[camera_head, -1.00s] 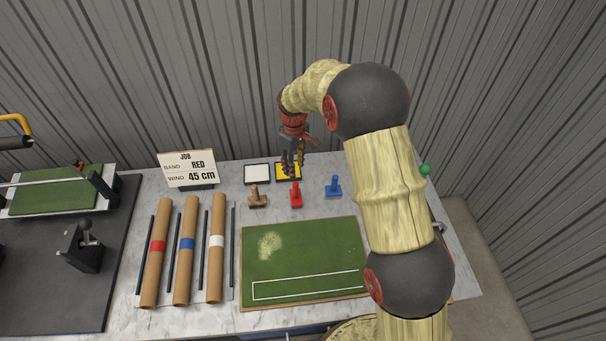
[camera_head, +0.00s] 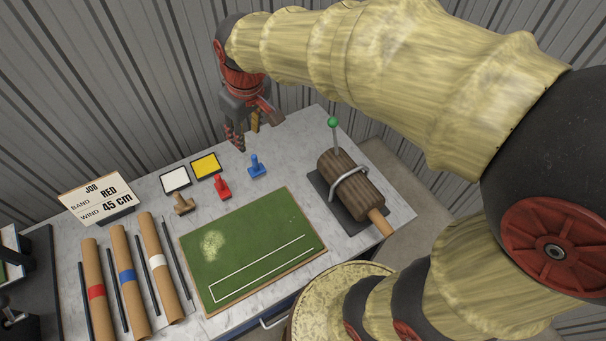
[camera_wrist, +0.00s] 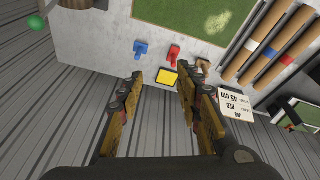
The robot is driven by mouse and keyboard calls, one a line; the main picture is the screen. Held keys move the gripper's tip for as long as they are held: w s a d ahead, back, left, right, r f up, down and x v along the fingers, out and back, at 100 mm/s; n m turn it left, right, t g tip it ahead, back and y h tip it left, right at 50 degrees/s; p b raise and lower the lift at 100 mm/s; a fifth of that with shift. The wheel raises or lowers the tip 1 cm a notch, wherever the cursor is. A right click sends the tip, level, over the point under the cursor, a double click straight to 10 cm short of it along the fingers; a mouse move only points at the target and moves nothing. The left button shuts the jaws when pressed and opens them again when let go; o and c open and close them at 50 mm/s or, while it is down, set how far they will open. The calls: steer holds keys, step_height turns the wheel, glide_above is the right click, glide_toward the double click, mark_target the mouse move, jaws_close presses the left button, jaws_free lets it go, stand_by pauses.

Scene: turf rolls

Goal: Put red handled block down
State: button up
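The red handled block (camera_head: 222,187) stands upright on the table, between a brown handled block (camera_head: 184,204) and a blue handled block (camera_head: 257,166). In the wrist view the red handled block (camera_wrist: 174,55) stands just beyond the yellow pad (camera_wrist: 167,78). My gripper (camera_head: 240,140) is above the table's back edge, behind the pads and apart from every block. In the wrist view my gripper (camera_wrist: 160,84) has its two fingers spread with nothing between them.
A white pad (camera_head: 175,180) and a yellow pad (camera_head: 206,166) lie behind the blocks. A job sign (camera_head: 100,200) reads red, 45 cm. The corrugated wall is close behind my gripper.

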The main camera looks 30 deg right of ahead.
steer(key=s+d+r+m+t, duration=0.1)
steer(key=s+d+m, duration=0.1)
steer(key=s, duration=0.7)
steer(key=s+d+r+m+t, duration=0.1)
steer(key=s+d+m, duration=0.1)
steer(key=s, duration=0.7)
steer(key=shift+s, duration=0.3)
step_height(320, 180, down, 12)
steer(key=b, duration=1.2)
steer(key=shift+f, duration=0.1)
